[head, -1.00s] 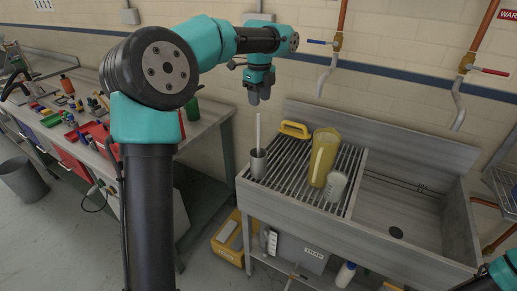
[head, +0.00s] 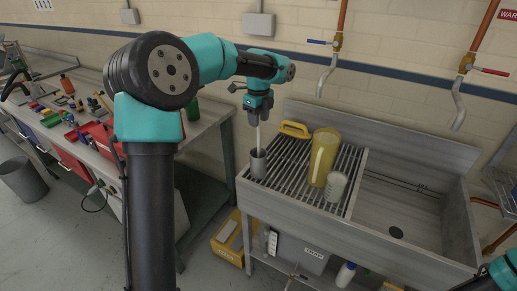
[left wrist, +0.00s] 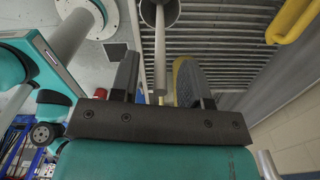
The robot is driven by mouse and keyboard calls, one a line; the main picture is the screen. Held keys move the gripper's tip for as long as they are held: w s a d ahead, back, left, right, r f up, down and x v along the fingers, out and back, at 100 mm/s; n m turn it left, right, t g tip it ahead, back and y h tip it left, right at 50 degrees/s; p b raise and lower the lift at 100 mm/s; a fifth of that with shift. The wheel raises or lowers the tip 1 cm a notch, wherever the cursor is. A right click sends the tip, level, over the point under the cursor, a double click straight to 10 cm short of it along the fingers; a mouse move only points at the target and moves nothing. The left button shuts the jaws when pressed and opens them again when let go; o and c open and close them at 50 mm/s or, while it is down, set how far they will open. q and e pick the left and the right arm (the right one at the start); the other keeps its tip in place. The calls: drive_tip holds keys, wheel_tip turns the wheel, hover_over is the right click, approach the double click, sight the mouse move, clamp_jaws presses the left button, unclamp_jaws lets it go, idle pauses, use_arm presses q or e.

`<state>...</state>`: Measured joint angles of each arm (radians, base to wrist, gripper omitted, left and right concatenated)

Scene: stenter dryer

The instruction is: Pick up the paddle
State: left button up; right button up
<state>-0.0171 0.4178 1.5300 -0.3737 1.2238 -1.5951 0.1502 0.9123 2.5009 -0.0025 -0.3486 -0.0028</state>
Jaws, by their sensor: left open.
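The paddle (head: 258,138) is a thin pale rod standing nearly upright in a grey metal cup (head: 258,165) on the left end of the slatted drainboard. My left gripper (head: 259,118) is over the cup, pointing down, with its open fingers around the rod's upper part. In the left wrist view the paddle (left wrist: 160,48) runs between the two fingers of the left gripper (left wrist: 157,60), with gaps on both sides. The cup (left wrist: 172,8) shows at that view's top. The paddle's lower end is hidden in the cup. My right gripper is out of view.
A yellow jug (head: 323,158), a translucent beaker (head: 335,187) and a yellow-handled item (head: 294,130) stand on the drainboard (head: 295,190) right of the cup. The sink basin (head: 400,210) is empty. A cluttered workbench (head: 210,115) lies left.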

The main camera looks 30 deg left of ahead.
use_arm(q)
drive_tip(key=shift+f, duration=0.8)
drive_tip(key=shift+c, duration=0.2)
clamp_jaws()
